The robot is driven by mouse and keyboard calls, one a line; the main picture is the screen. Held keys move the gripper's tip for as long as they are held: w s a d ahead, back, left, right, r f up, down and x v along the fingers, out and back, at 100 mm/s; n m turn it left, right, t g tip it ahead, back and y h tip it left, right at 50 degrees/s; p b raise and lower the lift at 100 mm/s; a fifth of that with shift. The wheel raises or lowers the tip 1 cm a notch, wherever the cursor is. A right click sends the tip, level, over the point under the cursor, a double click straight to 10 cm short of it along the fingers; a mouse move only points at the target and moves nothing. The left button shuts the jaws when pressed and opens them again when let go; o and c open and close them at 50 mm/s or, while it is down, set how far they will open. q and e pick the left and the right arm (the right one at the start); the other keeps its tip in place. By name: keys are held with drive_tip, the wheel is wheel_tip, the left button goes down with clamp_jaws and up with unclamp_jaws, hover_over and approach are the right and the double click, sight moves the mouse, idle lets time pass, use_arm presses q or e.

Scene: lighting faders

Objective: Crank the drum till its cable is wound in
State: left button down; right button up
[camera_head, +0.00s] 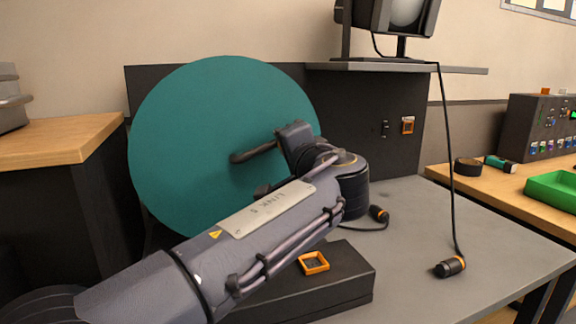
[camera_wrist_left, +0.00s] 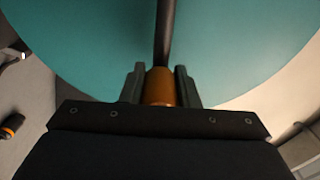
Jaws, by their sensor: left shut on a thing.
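The drum shows as a large teal disc (camera_head: 190,150) standing upright against a dark panel. It also fills the top of the left wrist view (camera_wrist_left: 90,45). A dark crank arm (camera_head: 252,153) crosses its face and ends at an orange-brown handle (camera_wrist_left: 160,86). My left gripper (camera_wrist_left: 160,84) has its fingers on both sides of this handle, shut on it. In the head view my arm hides the handle and the lower right of the disc. A short black cable with a plug (camera_head: 379,214) lies on the grey table right of my wrist; its other end is hidden.
Another cable hangs from the lamp (camera_head: 400,15) on the shelf to a plug (camera_head: 450,266) on the grey table (camera_head: 410,200). A dark box with an orange-framed switch (camera_head: 313,263) lies below my arm. A wooden desk with a green tray (camera_head: 552,190) stands right.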

use_arm(q)
drive_tip(key=n, duration=0.1)
drive_tip(key=a+r+n+b, duration=0.1)
drive_tip(key=r+n, duration=0.1)
drive_tip(key=shift+s+a+r+n+b, duration=0.2)
drive_tip(key=shift+s+r+n+b, duration=0.1)
drive_tip(key=shift+n+b, duration=0.1)
drive_tip(key=a+r+n+b, duration=0.1)
drive_tip(key=s+a+r+n+b, duration=0.1)
drive_tip(key=n, duration=0.1)
drive_tip(key=shift+n, duration=0.3)
drive_tip(key=a+n+b, duration=0.1)
drive_tip(key=s+a+r+n+b, duration=0.1)
drive_tip(key=n, duration=0.1)
drive_tip(key=shift+a+n, duration=0.25)
drive_tip(key=shift+n, duration=0.05)
drive_tip(key=shift+s+a+r+n+b, duration=0.15)
drive_tip(key=shift+s+a+n+b, duration=0.1)
drive_tip(key=shift+a+n+b, duration=0.5)
drive_tip(key=shift+s+a+r+n+b, duration=0.2)
drive_tip(key=shift+a+n+b, duration=0.3)
drive_tip(key=shift+n, duration=0.35)
drive_tip(key=c, duration=1.1)
unclamp_jaws()
drive_tip(key=shift+a, duration=0.1)
approach(229, 110)
drive_tip(key=v, duration=0.3)
drive_tip(key=shift+s, duration=0.1)
